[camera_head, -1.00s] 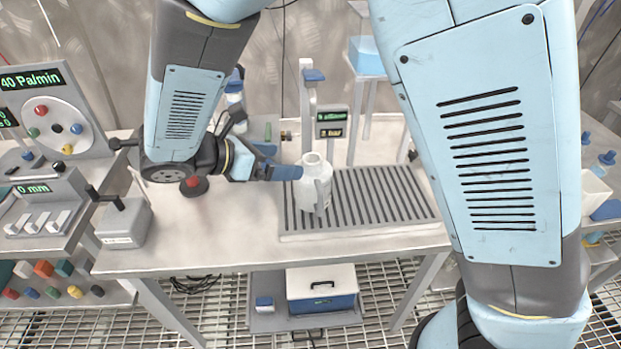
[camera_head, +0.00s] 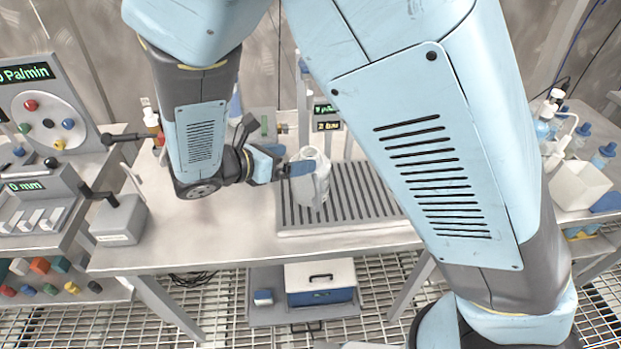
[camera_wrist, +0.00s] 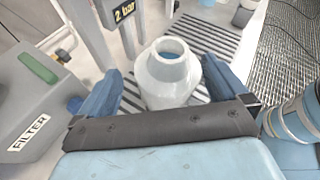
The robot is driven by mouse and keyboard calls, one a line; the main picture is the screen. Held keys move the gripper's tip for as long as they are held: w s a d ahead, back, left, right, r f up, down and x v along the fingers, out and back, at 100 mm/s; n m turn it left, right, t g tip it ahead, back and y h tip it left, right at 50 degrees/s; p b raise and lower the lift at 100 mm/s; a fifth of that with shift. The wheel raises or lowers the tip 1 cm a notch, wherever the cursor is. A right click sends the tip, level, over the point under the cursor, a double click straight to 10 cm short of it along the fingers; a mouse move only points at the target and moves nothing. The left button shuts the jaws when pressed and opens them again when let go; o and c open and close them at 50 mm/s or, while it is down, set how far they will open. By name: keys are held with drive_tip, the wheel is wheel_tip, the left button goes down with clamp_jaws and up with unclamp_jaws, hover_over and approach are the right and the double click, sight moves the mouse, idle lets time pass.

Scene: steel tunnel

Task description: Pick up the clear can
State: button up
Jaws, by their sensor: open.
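The can (camera_head: 311,178) is a pale, whitish, bottle-shaped vessel with a narrower open neck. It stands upright on the slatted grey tray (camera_head: 360,222) on the bench. In the wrist view the can (camera_wrist: 167,72) stands between the two blue fingers of my gripper (camera_wrist: 158,85), with its opening facing up. The fingers are open, one on each side, and a gap shows on the left. In the head view my gripper (camera_head: 296,170) reaches the can from the left; one finger crosses in front of its side. The can's lower part is partly hidden by my gripper in the wrist view.
A "2 bar" display (camera_wrist: 123,12) on a post stands behind the can. A grey filter box (camera_wrist: 35,105) lies left of my gripper. A grey lever box (camera_head: 119,220) sits at the bench's left. The bench front (camera_head: 215,240) is clear.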

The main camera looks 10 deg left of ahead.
sight(300, 158)
drive_tip(key=shift+x, duration=2.7)
drive_tip(key=shift+c, duration=0.4)
drive_tip(key=shift+s+d+f, duration=0.1)
drive_tip(key=c, duration=1.4)
